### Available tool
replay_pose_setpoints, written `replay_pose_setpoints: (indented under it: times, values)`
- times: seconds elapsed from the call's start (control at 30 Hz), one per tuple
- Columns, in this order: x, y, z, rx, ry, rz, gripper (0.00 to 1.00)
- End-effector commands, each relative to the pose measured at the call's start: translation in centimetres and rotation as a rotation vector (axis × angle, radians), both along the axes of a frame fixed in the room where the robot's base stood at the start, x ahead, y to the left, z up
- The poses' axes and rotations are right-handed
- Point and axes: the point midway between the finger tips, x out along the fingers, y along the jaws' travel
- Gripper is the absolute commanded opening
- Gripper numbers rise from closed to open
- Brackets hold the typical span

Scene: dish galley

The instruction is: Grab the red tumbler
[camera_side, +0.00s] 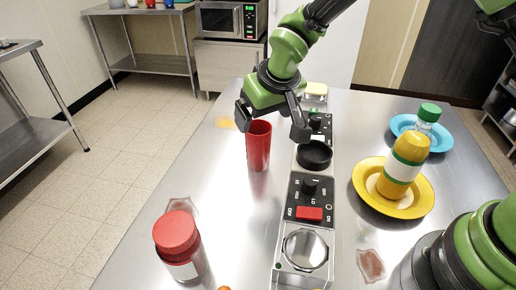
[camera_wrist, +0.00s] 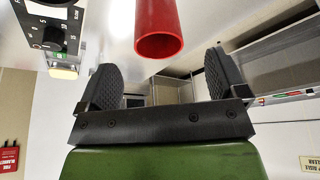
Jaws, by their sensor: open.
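The red tumbler (camera_side: 259,148) stands upright on the steel table in the side view, left of the control panel strip. In the wrist view the red tumbler (camera_wrist: 158,32) shows at the top centre, with its open rim towards me. My gripper (camera_side: 272,120) is just above and around the top of the tumbler in the side view, its two black fingers spread to either side. In the wrist view my gripper (camera_wrist: 160,85) is open and empty, and the tumbler lies beyond the fingertips. I cannot tell whether any finger touches it.
The control panel strip (camera_side: 310,190) with a black round dish (camera_side: 314,155) runs just right of the tumbler. A yellow plate (camera_side: 420,207) carries a yellow bottle (camera_side: 403,165). A blue plate (camera_side: 441,139) is behind. A red-lidded jar (camera_side: 178,238) stands front left. Bare table lies left of the tumbler.

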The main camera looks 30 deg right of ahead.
Motion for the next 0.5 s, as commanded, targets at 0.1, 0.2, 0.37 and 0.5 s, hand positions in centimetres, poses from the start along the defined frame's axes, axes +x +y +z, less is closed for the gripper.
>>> replay_pose_setpoints:
  times: [0.1, 0.2, 0.37, 0.5]
  values:
    - [0.4, 0.0, -1.1, -0.001, 0.001, 0.0, 0.91]
    - [0.8, -0.1, -1.8, -0.001, 0.002, 0.0, 0.91]
    - [2.0, -0.3, -3.8, -0.001, 0.003, -0.003, 0.91]
    - [2.6, -0.3, -5.4, 0.0, 0.002, 0.0, 0.91]
